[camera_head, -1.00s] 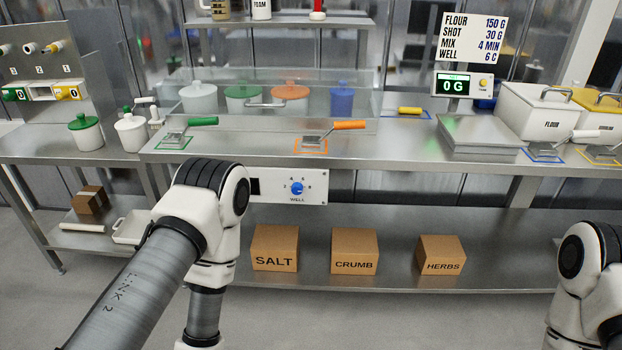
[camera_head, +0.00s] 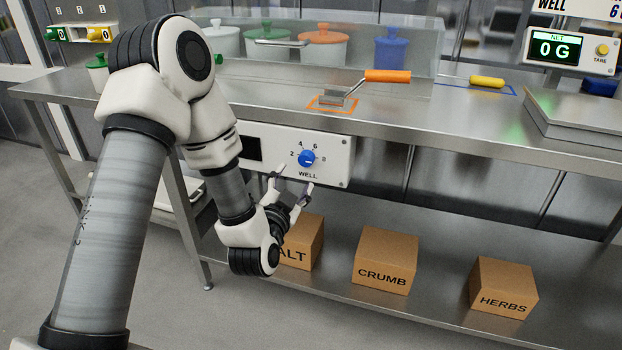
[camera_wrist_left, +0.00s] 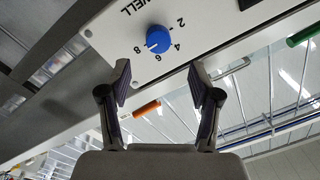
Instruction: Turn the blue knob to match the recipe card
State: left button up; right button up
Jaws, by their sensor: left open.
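The blue knob (camera_head: 307,158) sits on a white panel (camera_head: 336,172) marked WELL, with 2, 4, 6 and 8 around it. In the left wrist view the knob (camera_wrist_left: 159,39) lies just beyond the fingertips. Its white mark seems to point toward the 8 side; I cannot tell the exact setting. My left gripper (camera_head: 296,178) is open and empty, just below and in front of the knob, apart from it. Its two fingers (camera_wrist_left: 158,72) are spread wider than the knob. The recipe card (camera_head: 580,8) is cut off at the top right; WELL and part of a 6 show.
The steel counter (camera_head: 430,120) overhangs the panel. An orange-handled tool (camera_head: 387,76) lies on it. Boxes marked CRUMB (camera_head: 385,262) and HERBS (camera_head: 503,288), and one partly hidden by my gripper (camera_head: 304,243), stand on the lower shelf. Space in front of the panel is free.

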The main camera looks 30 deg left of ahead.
aim_at(305, 161)
pick_arm(q)
jog(key=x, duration=0.8)
jog(key=shift+d, duration=0.1)
jog(key=shift+s, duration=0.1)
jog(key=c, duration=1.1)
